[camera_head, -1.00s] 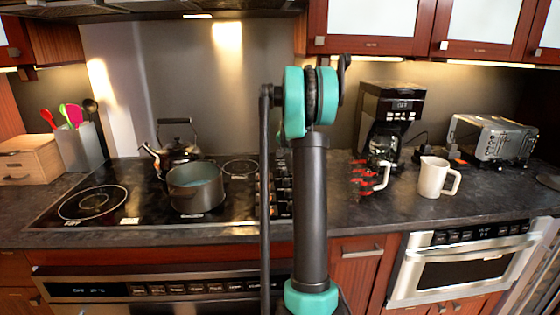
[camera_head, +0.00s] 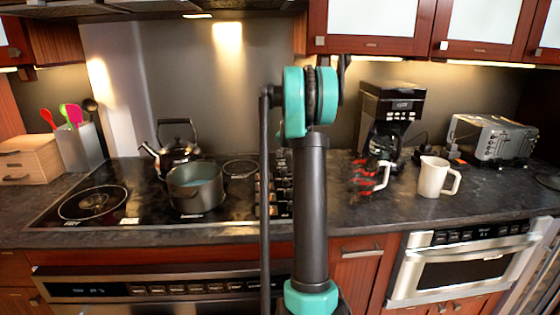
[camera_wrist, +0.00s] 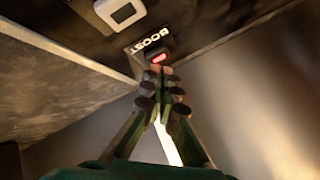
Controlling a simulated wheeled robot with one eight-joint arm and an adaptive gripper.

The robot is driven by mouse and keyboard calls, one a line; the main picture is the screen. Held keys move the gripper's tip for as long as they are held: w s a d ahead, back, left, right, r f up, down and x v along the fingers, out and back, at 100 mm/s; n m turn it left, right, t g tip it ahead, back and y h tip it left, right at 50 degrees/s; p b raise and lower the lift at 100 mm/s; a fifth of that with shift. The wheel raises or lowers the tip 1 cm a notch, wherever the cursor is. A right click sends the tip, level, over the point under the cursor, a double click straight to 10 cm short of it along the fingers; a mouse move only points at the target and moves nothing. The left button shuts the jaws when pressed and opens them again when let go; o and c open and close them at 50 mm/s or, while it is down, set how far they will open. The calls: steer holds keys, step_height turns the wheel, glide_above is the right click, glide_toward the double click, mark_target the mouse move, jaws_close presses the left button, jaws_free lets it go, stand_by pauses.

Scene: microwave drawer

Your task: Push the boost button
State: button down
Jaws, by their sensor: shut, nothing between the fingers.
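The boost button (camera_wrist: 159,58) shows in the wrist view as a small dark piece with a red-lit patch, set beside the white lettering "BOOST" on a dark panel. My gripper (camera_wrist: 160,82) is shut and empty, its fingertips together just below the button in the picture. The tips are very close to it; I cannot tell whether they touch. In the head view neither the button nor my gripper can be made out; my upright arm fills the middle.
A white-framed fixture (camera_wrist: 121,12) sits beside the button. The head view shows a range hood (camera_head: 150,8) above the cooktop, with a kettle (camera_head: 178,150) and a pot (camera_head: 195,186). A coffee maker (camera_head: 388,108), white mug (camera_head: 435,178) and toaster (camera_head: 492,138) stand at right.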

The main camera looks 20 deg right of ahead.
step_height(320, 180, up, 6)
stand_by(0.8)
stand_by(1.1)
